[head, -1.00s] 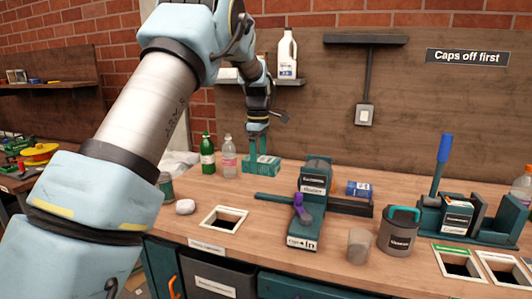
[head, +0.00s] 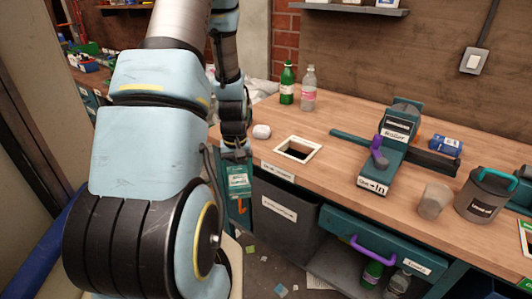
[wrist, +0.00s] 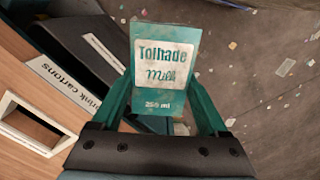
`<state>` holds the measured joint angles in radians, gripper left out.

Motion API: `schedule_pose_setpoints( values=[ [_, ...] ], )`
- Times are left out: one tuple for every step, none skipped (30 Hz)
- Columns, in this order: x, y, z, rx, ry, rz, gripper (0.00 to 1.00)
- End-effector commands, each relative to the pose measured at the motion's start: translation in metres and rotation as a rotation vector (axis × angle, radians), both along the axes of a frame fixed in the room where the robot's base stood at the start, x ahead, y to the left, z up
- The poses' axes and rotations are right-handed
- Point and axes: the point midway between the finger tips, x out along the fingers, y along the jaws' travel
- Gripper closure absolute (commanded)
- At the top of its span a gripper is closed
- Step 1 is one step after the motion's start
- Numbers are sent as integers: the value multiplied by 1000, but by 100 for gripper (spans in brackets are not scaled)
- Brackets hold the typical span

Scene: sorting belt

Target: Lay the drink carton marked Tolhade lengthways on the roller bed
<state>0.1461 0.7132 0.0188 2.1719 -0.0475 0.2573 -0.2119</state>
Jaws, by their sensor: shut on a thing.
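The teal drink carton (wrist: 166,62) reads "Tolhade Milk 250 ml" in the wrist view. My gripper (wrist: 165,108) is shut on it, a teal finger on each side near its "250 ml" end, with its other end pointing away from the palm. In the head view the carton (head: 239,182) hangs below my gripper (head: 236,160), in front of the bench's front edge and over the floor. A teal machine (head: 395,150) with a purple lever stands on the bench to the right. I cannot surely pick out the roller bed.
The bench (head: 330,155) has a white-framed square opening (head: 318,151), a white lump (head: 261,131), a green bottle (head: 287,82) and a clear bottle (head: 308,88). A grey cup (head: 433,200) and canister (head: 484,197) stand right. A grey bin (head: 279,215) and open drawer (head: 385,240) are below.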

Motion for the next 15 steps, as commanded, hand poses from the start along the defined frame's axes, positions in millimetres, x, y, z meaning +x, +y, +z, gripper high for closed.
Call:
schedule_pose_setpoints(
  values=[
    [-4, 12, -9, -1, 4, -18, 74],
    [-6, 18, -13, -2, 4, -31, 74],
    [-8, 26, -19, -1, 4, -50, 74],
    [-9, 32, -23, -1, 5, -63, 74],
    [-11, 37, -27, -1, 3, -75, 74],
    [-12, 45, -32, 0, 3, -93, 74],
    [-14, 50, -36, 0, 3, -104, 74],
    [-15, 55, -39, -1, 3, -117, 74],
    [-15, 57, -41, -1, 1, -129, 74],
    [-14, 55, -40, 0, -1, -130, 74],
    [-14, 55, -39, 0, -1, -129, 74],
    [-14, 54, -39, 0, -1, -129, 74],
    [-14, 55, -39, 0, -1, -129, 74],
    [-14, 55, -39, 0, -1, -128, 74],
    [-14, 55, -39, 1, -1, -128, 74]
  ],
)
